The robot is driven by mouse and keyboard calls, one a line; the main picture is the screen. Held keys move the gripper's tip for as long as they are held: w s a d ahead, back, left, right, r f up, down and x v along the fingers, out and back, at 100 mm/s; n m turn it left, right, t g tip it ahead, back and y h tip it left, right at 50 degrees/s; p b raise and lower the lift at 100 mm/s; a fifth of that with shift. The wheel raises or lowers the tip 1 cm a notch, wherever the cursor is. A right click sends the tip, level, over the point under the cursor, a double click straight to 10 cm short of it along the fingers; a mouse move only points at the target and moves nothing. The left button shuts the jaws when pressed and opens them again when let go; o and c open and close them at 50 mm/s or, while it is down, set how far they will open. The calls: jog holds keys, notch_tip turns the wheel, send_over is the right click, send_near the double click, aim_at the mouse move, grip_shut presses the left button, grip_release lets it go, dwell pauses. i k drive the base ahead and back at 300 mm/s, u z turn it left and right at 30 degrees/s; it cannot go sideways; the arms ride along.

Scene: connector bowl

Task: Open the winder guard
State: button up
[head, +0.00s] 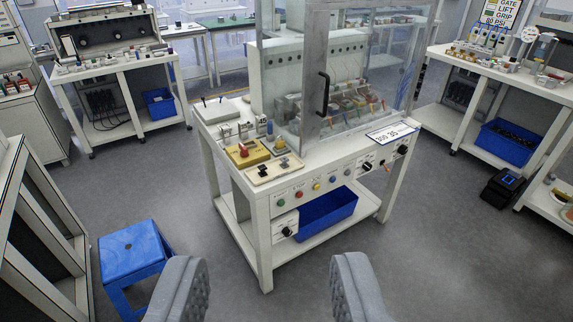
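The winder guard (345,45) is a clear-panelled enclosure in a grey metal frame on the white machine bench in the middle of the head view. A black vertical handle (323,94) is fixed to its front frame. The guard looks closed over several small parts and a grey panel behind it. My gripper (268,290) is at the bottom of the view, its two grey ridged fingers wide apart with nothing between them. It is in front of the bench and well short of the handle.
A blue stool (132,252) stands at the left on the grey floor. Cluttered benches stand at the back left (110,65) and right (500,68). A black box (503,190) lies on the floor at the right.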

aim_at(321, 16)
jog(key=z, duration=0.45)
jog(key=i, duration=1.3)
jog(key=u, duration=0.25)
